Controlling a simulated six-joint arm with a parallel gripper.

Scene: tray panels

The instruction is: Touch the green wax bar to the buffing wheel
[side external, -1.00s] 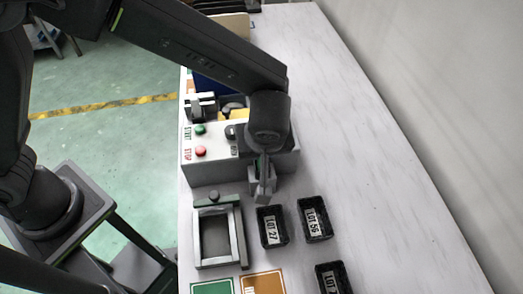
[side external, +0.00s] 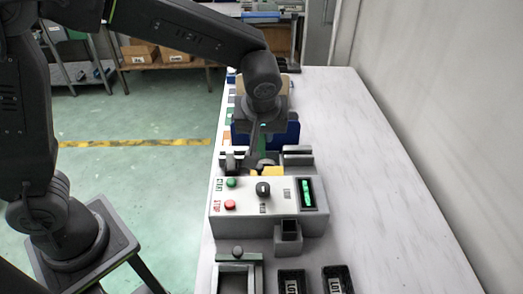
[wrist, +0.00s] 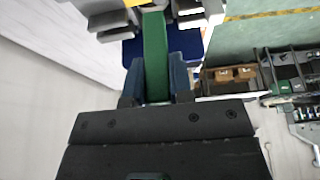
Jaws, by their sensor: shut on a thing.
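My gripper (side external: 262,130) is shut on the green wax bar (wrist: 155,55), whose sides show between the two fingers in the wrist view. In the side view the bar (side external: 261,146) is mostly hidden by the fingers, above the rear of the buffing machine (side external: 240,195). A yellow part (side external: 268,171) shows behind the control panel, below the bar; I cannot tell whether it is the buffing wheel or a cover. In the wrist view the bar's far end lies among grey machine parts (wrist: 190,8). I cannot tell whether it touches the wheel.
The panel has a green button (side external: 231,183), a red button (side external: 229,205), a dark knob (side external: 263,189) and a lit green display (side external: 306,192). An empty-looking grey holder (side external: 288,238) stands in front. A blue panel (side external: 292,134) is behind. The table's right side is clear.

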